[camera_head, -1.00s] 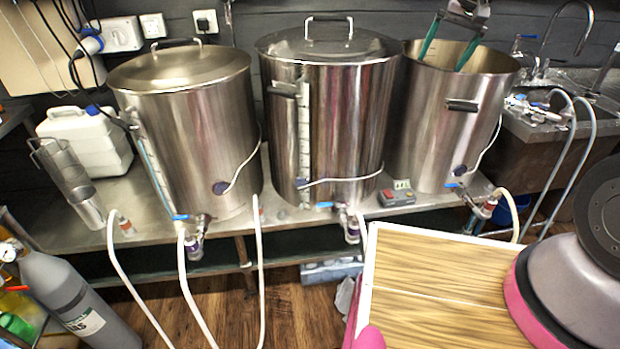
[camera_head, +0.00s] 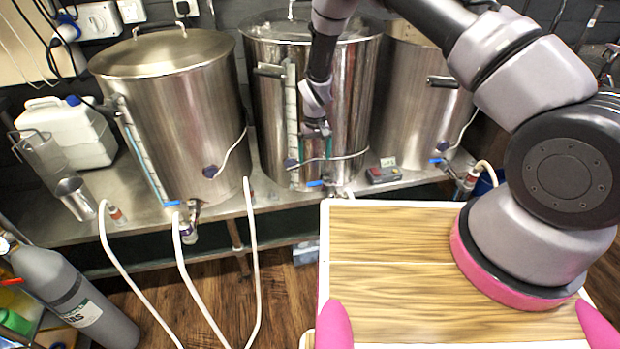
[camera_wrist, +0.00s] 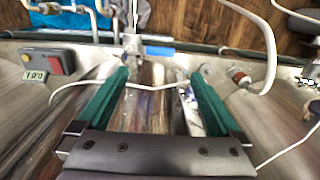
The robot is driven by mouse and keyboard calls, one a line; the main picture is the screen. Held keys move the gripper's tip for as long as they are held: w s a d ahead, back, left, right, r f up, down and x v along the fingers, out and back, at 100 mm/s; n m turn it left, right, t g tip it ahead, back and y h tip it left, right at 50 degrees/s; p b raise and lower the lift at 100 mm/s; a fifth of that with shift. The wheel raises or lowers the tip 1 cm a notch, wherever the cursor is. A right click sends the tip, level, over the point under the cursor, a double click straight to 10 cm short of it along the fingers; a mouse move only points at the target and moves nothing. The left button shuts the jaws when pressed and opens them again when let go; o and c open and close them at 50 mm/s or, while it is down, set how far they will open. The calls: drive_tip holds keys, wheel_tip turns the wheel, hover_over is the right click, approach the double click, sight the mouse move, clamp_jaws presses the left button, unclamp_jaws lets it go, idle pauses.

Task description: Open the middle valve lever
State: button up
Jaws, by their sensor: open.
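The middle kettle (camera_head: 345,110) is a steel pot with a lid, between two other kettles. Its valve lever (camera_head: 316,183) is a small blue handle at the foot of the pot. In the wrist view the blue lever (camera_wrist: 160,51) lies crosswise on the valve, just beyond the fingertips. My gripper (camera_head: 315,153) hangs in front of the middle kettle, a little above the lever. Its green fingers are apart and empty, and they straddle the valve's line in the wrist view (camera_wrist: 161,78). No contact with the lever shows.
The left kettle (camera_head: 180,110) and right kettle (camera_head: 410,110) have blue levers too. A control box (camera_head: 384,173) stands on the steel bench right of the middle valve. White hoses (camera_head: 250,270) rise in front of the bench. A thin cable crosses near my fingers.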

sight(314, 183)
wheel_tip(314, 183, down, 10)
drive_tip(key=shift+f, duration=0.15)
drive_tip(key=shift+c, duration=0.3)
clamp_jaws()
